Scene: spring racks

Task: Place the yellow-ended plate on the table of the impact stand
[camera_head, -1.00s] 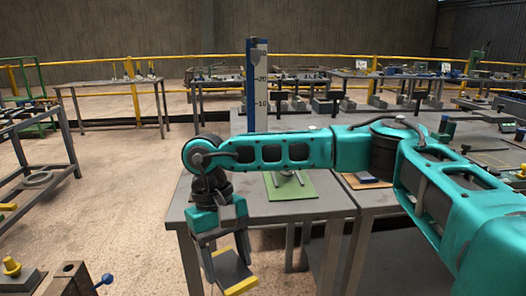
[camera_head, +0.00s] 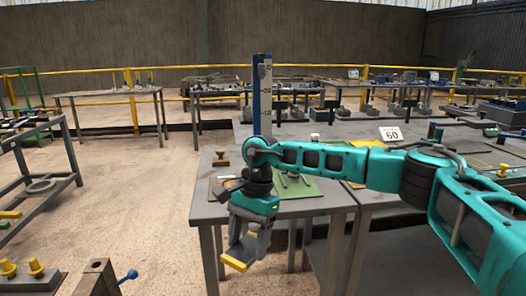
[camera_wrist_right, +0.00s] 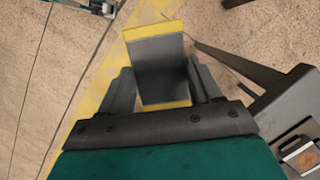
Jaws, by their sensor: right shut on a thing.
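The yellow-ended plate (camera_head: 244,247) is a grey plate held below my right gripper (camera_head: 250,229), beside the front left edge of a grey table. One yellow end (camera_head: 233,263) points down and toward the viewer. In the right wrist view the plate (camera_wrist_right: 160,68) sits between the two fingers of the gripper (camera_wrist_right: 160,88), with yellow strips at both ends. The gripper is shut on it over bare floor. A blue column with a white scale (camera_head: 262,90) rises behind my arm and may belong to the impact stand; its foot is hidden. My left gripper is out of view.
The grey table (camera_head: 305,207) carries a green mat (camera_head: 300,189) and a wooden stamp-like thing (camera_head: 221,158). A rack with a grey ring (camera_head: 41,186) stands at left. Yellow knobs (camera_head: 36,267) and a blue-knobbed lever (camera_head: 128,276) are at bottom left.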

